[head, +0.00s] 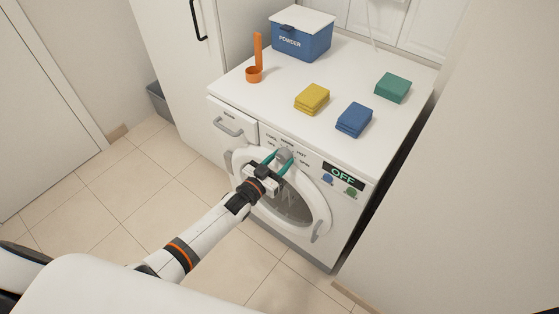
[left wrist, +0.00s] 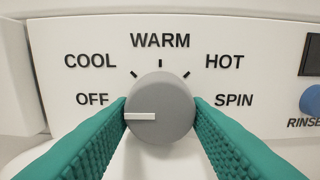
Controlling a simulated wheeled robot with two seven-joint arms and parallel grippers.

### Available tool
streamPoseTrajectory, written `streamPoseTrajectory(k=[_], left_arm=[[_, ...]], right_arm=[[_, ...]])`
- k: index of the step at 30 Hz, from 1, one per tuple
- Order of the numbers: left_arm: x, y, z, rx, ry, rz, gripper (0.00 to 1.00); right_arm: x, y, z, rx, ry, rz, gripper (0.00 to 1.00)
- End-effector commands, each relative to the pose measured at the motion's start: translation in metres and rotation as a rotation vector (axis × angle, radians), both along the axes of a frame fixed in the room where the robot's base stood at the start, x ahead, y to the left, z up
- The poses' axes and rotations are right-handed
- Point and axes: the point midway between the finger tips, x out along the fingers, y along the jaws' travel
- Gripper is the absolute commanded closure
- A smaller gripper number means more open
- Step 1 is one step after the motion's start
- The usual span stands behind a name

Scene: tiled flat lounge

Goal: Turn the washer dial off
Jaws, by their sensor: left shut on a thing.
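The grey washer dial (left wrist: 165,108) is on the white control panel of the washer (head: 262,133). Its white pointer line lies level and points left, on the side of the OFF label and a little below the lettering. COOL, WARM, HOT and SPIN are printed around the dial. The display (head: 343,175) reads OFF. My left gripper (head: 279,162) has its teal fingers on both sides of the dial and is shut on it; the fingers also show in the left wrist view (left wrist: 161,118). My right gripper is not in view.
Blue and green buttons (head: 339,185) sit below the display. On the washer top are a blue powder box (head: 301,42), an orange scoop (head: 255,73) and folded yellow (head: 312,99), blue (head: 354,120) and green (head: 393,88) cloths.

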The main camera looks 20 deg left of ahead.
Motion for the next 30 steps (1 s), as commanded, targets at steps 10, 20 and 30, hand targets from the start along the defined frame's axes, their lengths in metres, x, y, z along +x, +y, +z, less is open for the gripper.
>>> streamPoseTrajectory(k=[10, 20, 30], left_arm=[[-0.001, 0.000, -0.002, -0.008, 0.007, 0.001, 0.80], [0.000, 0.000, -0.001, -0.008, 0.005, 0.000, 0.36], [-0.018, 0.006, -0.002, -0.006, 0.006, 0.000, 0.36]], right_arm=[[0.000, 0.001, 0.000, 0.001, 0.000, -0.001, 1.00], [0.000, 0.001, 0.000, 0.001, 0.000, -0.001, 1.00], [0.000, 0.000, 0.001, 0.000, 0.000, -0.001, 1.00]])
